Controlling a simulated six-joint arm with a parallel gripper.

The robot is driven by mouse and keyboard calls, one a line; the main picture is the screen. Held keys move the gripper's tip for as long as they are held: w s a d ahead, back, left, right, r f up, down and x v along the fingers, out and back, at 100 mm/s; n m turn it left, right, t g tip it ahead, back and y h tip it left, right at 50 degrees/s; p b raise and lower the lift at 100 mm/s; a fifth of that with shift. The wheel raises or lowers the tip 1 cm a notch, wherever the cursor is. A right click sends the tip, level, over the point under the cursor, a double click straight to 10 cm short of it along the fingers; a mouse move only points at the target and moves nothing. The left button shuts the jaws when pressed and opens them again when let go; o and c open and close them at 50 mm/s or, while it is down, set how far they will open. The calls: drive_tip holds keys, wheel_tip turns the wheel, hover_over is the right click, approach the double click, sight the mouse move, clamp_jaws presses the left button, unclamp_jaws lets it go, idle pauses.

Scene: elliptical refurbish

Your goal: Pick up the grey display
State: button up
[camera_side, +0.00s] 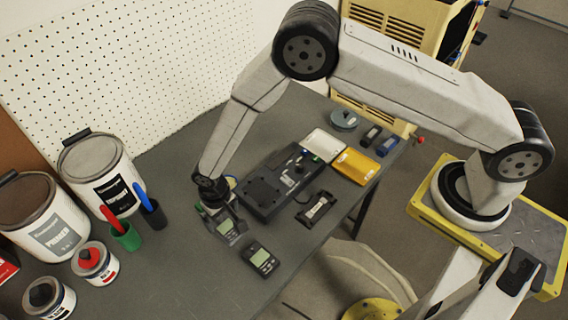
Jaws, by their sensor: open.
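My gripper (216,210) points down over the left part of the workbench, at the end of my arm. It is open. Right beneath and beside it is a grey device with a small greenish display (229,232), partly covered by the gripper. I cannot tell whether the fingers touch it or are around it. A second, darker handheld device with a greenish screen (261,259) lies flat to the right and nearer the bench's front edge, apart from the gripper. Which of the two is the grey display is not certain.
A dark box-like unit (268,192) lies right of the gripper, with a black bracket (315,208) beside it. White (324,145) and yellow (355,166) trays sit farther back. Paint cans (98,172) and green (125,236) and dark (152,214) cups stand left.

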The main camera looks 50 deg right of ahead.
sight(226, 226)
drive_tip(key=shift+f, duration=0.15)
drive_tip(key=shift+f, duration=2.45)
drive_tip(key=c, duration=1.1)
drive_tip(key=shift+r, duration=0.2)
drive_tip(key=shift+r, duration=0.85)
drive_tip(key=s+d+r, duration=0.2)
drive_tip(key=s+r, duration=0.1)
drive_tip(key=s, duration=0.1)
drive_tip(key=s+d+r, duration=0.2)
drive_tip(key=s+r, duration=0.2)
drive_tip(key=s+d+r, duration=0.2)
drive_tip(key=s+r, duration=0.2)
drive_tip(key=shift+s, duration=0.35)
